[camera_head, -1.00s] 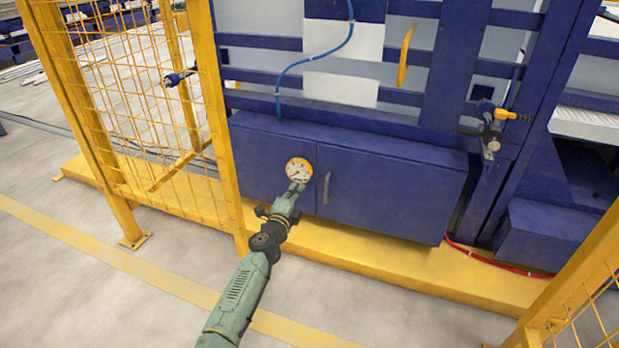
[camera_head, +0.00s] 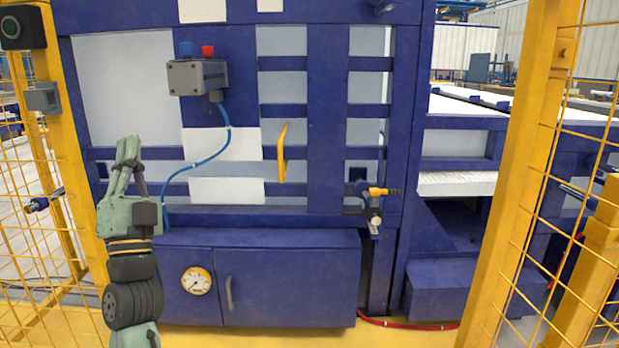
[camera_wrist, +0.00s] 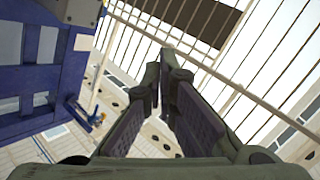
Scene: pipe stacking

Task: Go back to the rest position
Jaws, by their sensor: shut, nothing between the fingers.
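My gripper (camera_head: 130,150) is a green one, raised and pointing up at the left of the head view, in front of the blue machine frame. It holds nothing. In the wrist view my gripper (camera_wrist: 163,70) shows its two fingers with their tips close together, aimed at the ceiling. No pipe shows in either view.
A blue cabinet (camera_head: 285,280) with a round gauge (camera_head: 197,281) stands low in front. A grey button box (camera_head: 198,77) with a blue hose is above it. Yellow mesh fences stand at the left post (camera_head: 75,150) and right post (camera_head: 520,170).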

